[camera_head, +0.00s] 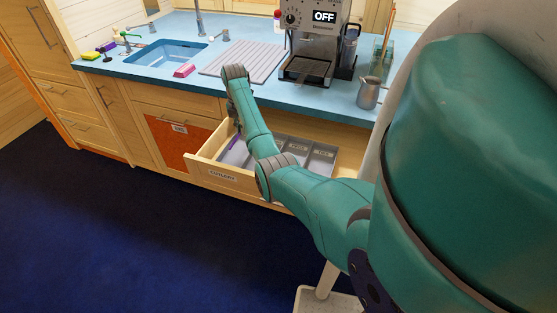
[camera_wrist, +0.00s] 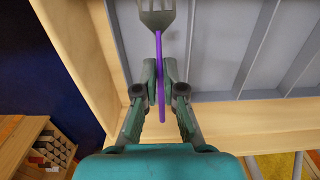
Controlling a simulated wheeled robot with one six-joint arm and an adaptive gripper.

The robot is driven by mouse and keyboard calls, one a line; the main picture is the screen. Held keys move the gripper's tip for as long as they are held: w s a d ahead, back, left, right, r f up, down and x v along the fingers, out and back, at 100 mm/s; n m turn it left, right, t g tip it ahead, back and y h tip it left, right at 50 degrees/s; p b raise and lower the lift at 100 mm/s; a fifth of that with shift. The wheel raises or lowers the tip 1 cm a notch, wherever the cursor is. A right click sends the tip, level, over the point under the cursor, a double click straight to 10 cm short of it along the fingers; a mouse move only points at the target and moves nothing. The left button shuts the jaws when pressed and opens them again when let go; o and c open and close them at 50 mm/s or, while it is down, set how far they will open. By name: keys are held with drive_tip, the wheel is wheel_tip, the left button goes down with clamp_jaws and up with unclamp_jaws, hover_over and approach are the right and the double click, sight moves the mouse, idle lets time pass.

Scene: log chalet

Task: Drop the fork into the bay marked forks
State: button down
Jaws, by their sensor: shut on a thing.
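The fork (camera_wrist: 160,45) has a grey tined head and a purple handle. In the wrist view my gripper (camera_wrist: 160,73) is shut on the purple handle, with the tines pointing to the top of the picture. The fork is over the left part of the grey divided tray (camera_wrist: 210,45); its height above the tray is hard to tell. In the head view the tray (camera_head: 318,160) lies in the open drawer, with small labels on bays too small to read. My arm hides part of the tray, and a bit of purple (camera_head: 234,143) shows beside it.
The wooden drawer (camera_head: 225,176) is labelled CUTLERY. Its wooden walls rise around the tray. Above is a blue counter (camera_head: 255,93) with a sink (camera_head: 165,53), a coffee machine (camera_head: 313,40), a metal jug (camera_head: 369,93) and a ribbed mat (camera_head: 243,57). The blue floor in front is clear.

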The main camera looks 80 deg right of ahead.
hover_over(244, 151)
drive_tip(key=shift+w+f, duration=0.1)
drive_tip(key=shift+f, duration=2.65)
drive_tip(key=c, duration=1.2)
unclamp_jaws()
wheel_tip(244, 151, up, 12)
